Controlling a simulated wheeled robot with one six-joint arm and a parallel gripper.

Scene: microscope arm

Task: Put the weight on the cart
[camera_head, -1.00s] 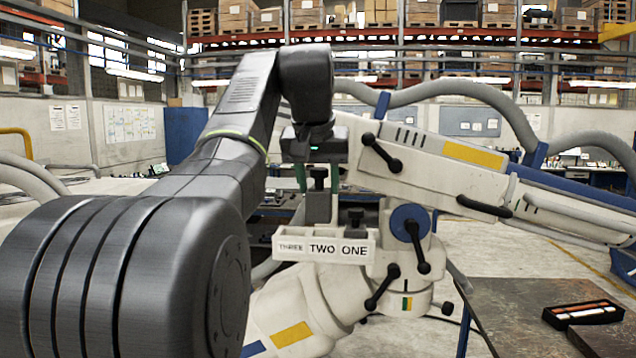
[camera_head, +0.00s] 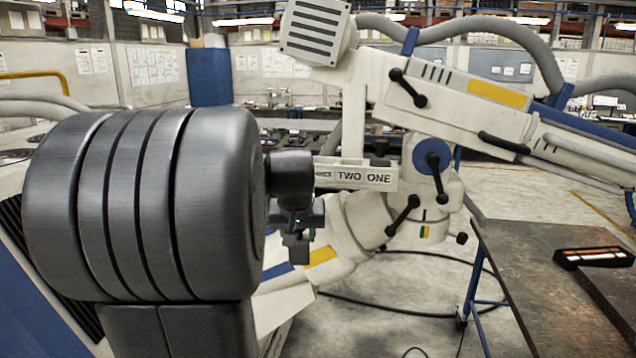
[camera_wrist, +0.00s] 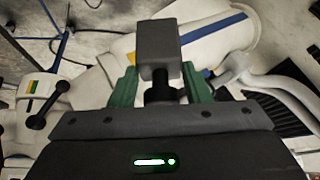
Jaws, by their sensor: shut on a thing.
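The weight is a small dark grey block on a thin dark neck. It shows in the wrist view (camera_wrist: 158,45), held between the green fingers of my gripper (camera_wrist: 160,84). In the head view my gripper (camera_head: 303,222) hangs with its fingers low, in front of the white microscope arm base. The held weight (camera_head: 298,250) is in the air below it, small and partly lost against the gripper. I cannot pick out a cart for certain.
The white microscope arm (camera_head: 450,85) reaches across the right, with black clamp levers and a louvred box (camera_head: 318,30) above. A dark worktop (camera_head: 510,265) at right carries a black case (camera_head: 592,257). A cable lies on the floor between.

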